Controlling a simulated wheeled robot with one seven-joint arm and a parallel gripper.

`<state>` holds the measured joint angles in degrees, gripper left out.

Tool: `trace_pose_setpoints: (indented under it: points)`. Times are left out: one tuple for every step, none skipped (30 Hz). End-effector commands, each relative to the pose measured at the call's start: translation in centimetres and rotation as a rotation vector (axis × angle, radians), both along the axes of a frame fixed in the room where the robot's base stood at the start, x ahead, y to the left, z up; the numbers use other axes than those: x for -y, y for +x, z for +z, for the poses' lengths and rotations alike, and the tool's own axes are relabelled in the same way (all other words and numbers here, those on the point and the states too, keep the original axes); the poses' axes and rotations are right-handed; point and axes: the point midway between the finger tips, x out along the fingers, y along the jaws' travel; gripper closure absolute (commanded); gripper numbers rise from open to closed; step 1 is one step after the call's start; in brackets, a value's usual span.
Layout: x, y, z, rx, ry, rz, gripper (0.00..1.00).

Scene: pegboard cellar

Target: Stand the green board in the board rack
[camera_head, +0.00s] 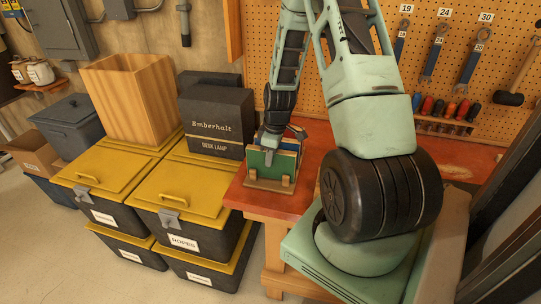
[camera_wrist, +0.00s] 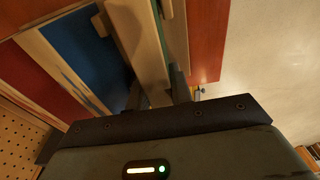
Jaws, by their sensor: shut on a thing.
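The green board (camera_head: 261,163) stands upright at the front of the wooden board rack (camera_head: 268,185), its lower edge behind the front rail. My gripper (camera_head: 268,151) reaches down from above and is shut on the board's top edge. In the wrist view, the green board shows only as a thin edge (camera_wrist: 157,30) beside a wooden rail, close to my gripper's fingers (camera_wrist: 160,92). A blue board (camera_wrist: 85,45) and a red board (camera_wrist: 30,85) stand in the rack behind it. Whether the green board's bottom touches the rack floor is hidden.
The rack stands near the front left corner of the red-topped bench (camera_head: 310,160). A black desk lamp box (camera_head: 218,122) stands close on the left, with yellow-lidded bins (camera_head: 183,190) below. Tools hang on the pegboard (camera_head: 410,75) behind.

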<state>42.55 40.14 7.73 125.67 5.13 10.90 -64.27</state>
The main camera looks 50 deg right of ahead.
Motion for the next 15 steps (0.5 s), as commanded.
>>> trace_pose_setpoints:
  points:
    - [0.01,0.02,-0.35,0.000,0.000,0.000,1.00]
    - [0.01,0.02,-0.46,0.000,0.000,0.000,1.00]
    - [0.01,0.02,-0.60,0.000,0.000,0.000,1.00]
    - [0.01,0.02,-0.68,0.001,0.000,0.000,1.00]
    - [0.01,0.03,-0.74,0.001,0.000,0.000,1.00]
    - [0.01,0.02,-0.78,0.001,-0.001,0.000,1.00]
    - [0.01,0.02,-0.78,0.001,-0.001,0.000,1.00]
    - [0.01,0.03,-0.78,0.001,-0.001,0.000,1.00]
    - [0.01,0.03,-0.76,0.001,0.000,0.000,1.00]
    - [0.01,0.03,-0.74,0.001,0.000,0.000,1.00]
    - [0.01,0.03,-0.73,0.001,0.000,0.000,1.00]
    - [0.01,0.03,-0.73,0.001,0.000,0.000,1.00]
    - [0.01,0.03,-0.73,0.000,0.000,0.000,1.00]
    - [0.01,0.01,-0.73,0.000,0.000,0.000,0.76]
    - [0.00,0.02,-0.73,0.000,0.000,0.000,0.64]
